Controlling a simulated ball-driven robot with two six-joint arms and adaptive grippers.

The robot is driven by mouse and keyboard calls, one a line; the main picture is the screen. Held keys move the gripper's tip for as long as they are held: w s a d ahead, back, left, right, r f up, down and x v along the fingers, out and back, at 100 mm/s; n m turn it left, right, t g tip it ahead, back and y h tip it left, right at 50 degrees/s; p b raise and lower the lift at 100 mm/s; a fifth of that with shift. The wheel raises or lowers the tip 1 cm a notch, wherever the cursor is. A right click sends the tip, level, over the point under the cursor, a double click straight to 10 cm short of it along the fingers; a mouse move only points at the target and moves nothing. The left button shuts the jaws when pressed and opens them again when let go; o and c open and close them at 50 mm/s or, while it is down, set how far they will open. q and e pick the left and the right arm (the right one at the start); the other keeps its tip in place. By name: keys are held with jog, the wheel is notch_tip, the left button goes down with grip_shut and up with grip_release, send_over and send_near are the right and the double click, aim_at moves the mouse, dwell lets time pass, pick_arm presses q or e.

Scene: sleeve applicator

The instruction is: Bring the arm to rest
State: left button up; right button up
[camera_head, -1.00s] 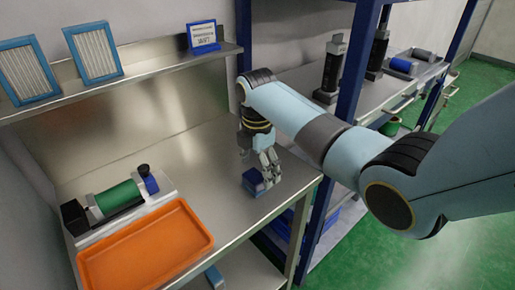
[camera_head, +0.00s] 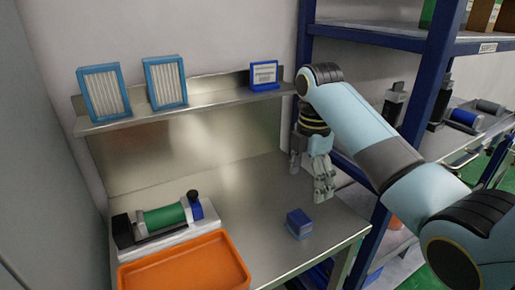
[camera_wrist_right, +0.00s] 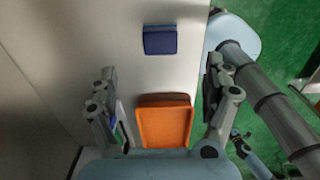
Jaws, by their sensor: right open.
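My right gripper (camera_head: 312,172) hangs above the right part of the metal bench, fingers pointing down. It is open and empty. In the right wrist view its two fingers (camera_wrist_right: 163,95) are spread wide. A small blue block (camera_head: 299,223) stands on the bench below and in front of the gripper, apart from it. In the right wrist view the blue block (camera_wrist_right: 160,40) lies beyond the fingertips. My left gripper is not clearly seen in any view.
An orange tray (camera_head: 190,268) is at the bench's front left. Behind it is a device with a green roller (camera_head: 165,217). A blue rack post (camera_head: 425,90) stands close to my right arm.

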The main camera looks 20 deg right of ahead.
jog(key=s+a+f+m+t, duration=0.1)
jog(key=s+f+m, duration=0.1)
jog(key=s+m, duration=0.3)
jog(key=s+a+f+m+t, duration=0.1)
jog(key=s+f+m, duration=0.2)
jog(key=s, duration=0.5)
jog(key=s+a+r+m+t, duration=0.15)
jog(key=s+r+m, duration=0.35)
jog(key=s+m, duration=0.65)
jog(key=s+d+f+n+g+b, duration=0.15)
jog(key=f+b, duration=0.45)
jog(key=f, duration=1.3)
jog(key=s+f+b, duration=0.3)
jog(key=f+b, duration=0.2)
jog(key=f, duration=1.5)
jog(key=s+f+b, duration=0.4)
jog(key=s+f, duration=0.5)
jog(key=f, duration=0.2)
jog(key=s+d+f+g+b, duration=0.1)
jog(key=s+f+b, duration=0.3)
jog(key=s+f, duration=0.4)
notch_tip(320, 180, down, 3)
jog(key=shift+s+d+f+m+h, duration=0.2)
jog(key=shift+s+m+h, duration=0.1)
jog(key=shift+s, duration=0.1)
